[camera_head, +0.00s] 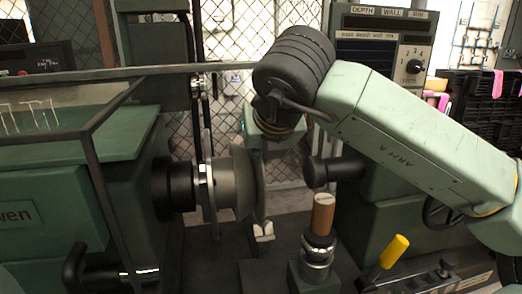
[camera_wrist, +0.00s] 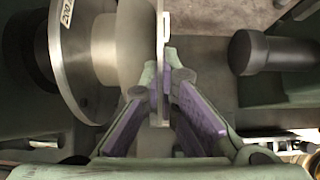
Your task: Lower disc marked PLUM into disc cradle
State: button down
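A thin pale disc (camera_head: 261,196) stands edge-on just right of the grey rounded former on the machine's spindle; no PLUM lettering is readable. In the wrist view the disc (camera_wrist: 160,45) runs between the purple-padded fingers of my gripper (camera_wrist: 166,76). The fingers converge at their tips and appear closed on the disc. In the head view my wrist hangs above the disc and the fingers are mostly hidden. A small pale fixture (camera_head: 263,232) is low on the bed beneath the disc; it may be the disc cradle, but I cannot tell whether they touch.
The grey former (camera_head: 238,183) and spindle plate (camera_wrist: 75,50) are close to the disc's left. A dark tailstock cylinder (camera_head: 322,172) faces it from the right. A brown-topped post (camera_head: 323,214) and a yellow-handled lever (camera_head: 394,251) stand at front right.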

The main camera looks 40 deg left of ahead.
jog(key=shift+f+b, duration=1.1)
jog(key=shift+b, duration=0.15)
dwell(0.3)
jog(key=c, duration=1.7)
grip_release()
jog(key=v, duration=1.2)
